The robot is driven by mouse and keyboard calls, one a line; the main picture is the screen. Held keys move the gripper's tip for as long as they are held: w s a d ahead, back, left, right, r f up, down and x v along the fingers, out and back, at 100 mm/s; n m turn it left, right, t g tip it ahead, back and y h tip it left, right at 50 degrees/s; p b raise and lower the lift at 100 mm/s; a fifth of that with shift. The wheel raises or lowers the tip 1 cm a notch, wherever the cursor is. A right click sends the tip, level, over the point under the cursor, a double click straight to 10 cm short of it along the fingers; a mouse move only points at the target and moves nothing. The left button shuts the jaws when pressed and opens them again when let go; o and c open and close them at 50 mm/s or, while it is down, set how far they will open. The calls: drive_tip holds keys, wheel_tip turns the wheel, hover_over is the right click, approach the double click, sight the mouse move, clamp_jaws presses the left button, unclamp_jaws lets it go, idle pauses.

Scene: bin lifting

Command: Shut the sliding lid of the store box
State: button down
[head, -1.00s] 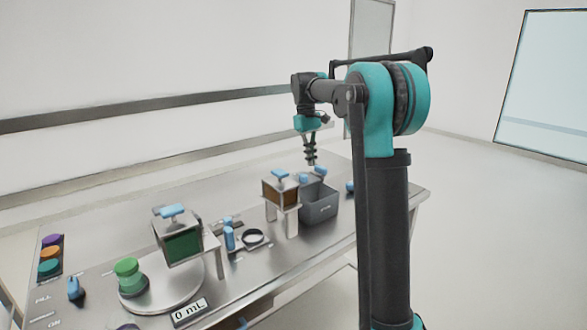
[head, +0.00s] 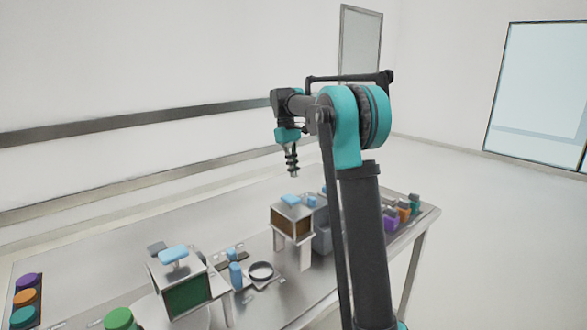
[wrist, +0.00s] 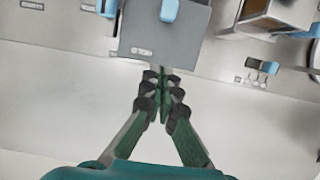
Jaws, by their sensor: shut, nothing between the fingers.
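The store box is a dark grey bin (head: 322,240), largely hidden behind my arm and the brown-fronted box in the head view. In the wrist view, the store box (wrist: 150,35) is at the top centre, with a partly legible label and a blue handle (wrist: 169,10) above it. The picture edge cuts it off, so I cannot tell how far its lid is open. My gripper (head: 293,172) hangs above the far side of the table, pointing down. Its fingertips (wrist: 161,85) are together and empty, just below the store box in the wrist view, apparently apart from it.
A brown-fronted box on legs (head: 291,221) stands left of the store box. Coloured blocks (head: 391,219) sit at the table's right end. The far table strip is clear.

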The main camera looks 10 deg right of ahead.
sight(305, 202)
drive_tip(key=x, duration=0.7)
drive_tip(key=shift+s+d+r, duration=0.15)
drive_tip(key=shift+s+d, duration=0.25)
drive_tip(key=shift+s, duration=0.15)
drive_tip(key=shift+s+d+r, duration=0.15)
drive_tip(key=shift+s+d, duration=0.2)
drive_tip(key=shift+s, duration=0.15)
drive_tip(key=shift+s+d, duration=0.35)
drive_tip(key=shift+s, duration=0.2)
drive_tip(key=s+d, duration=0.6)
drive_tip(key=s, duration=0.3)
